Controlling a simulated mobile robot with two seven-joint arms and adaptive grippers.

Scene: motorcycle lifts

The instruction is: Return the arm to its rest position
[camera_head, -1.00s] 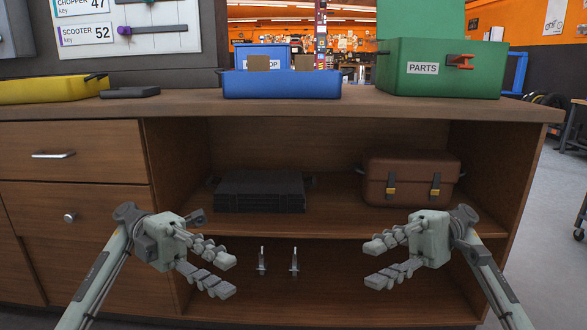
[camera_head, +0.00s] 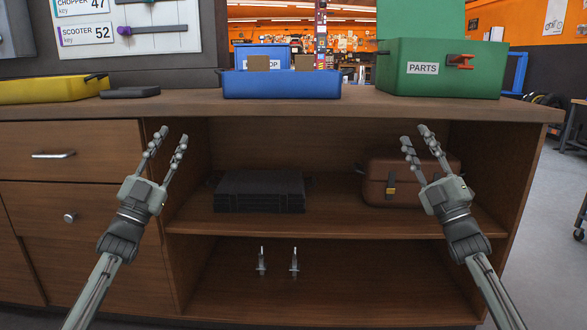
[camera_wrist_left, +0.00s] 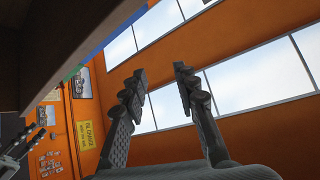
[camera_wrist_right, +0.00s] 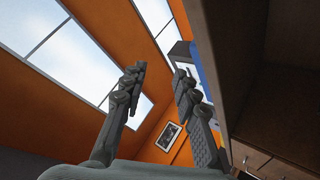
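My left gripper (camera_head: 168,144) is raised in front of the left side of the cabinet's open shelf bay, its fingers pointing up. It is open and empty, with its fingers apart in the left wrist view (camera_wrist_left: 158,80). My right gripper (camera_head: 415,139) is raised in front of the brown case (camera_head: 380,190), covering part of it. It is open and empty, its fingers also apart in the right wrist view (camera_wrist_right: 157,82). Both grippers are apart from the objects on the shelf and the worktop.
The wooden worktop (camera_head: 300,102) juts out above the bay. On it stand a blue bin (camera_head: 282,85), a green PARTS box (camera_head: 440,82), a yellow tray (camera_head: 45,90) and a dark flat block (camera_head: 130,92). A black case (camera_head: 260,192) lies on the shelf. Two small upright metal pieces (camera_head: 262,262) stand below.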

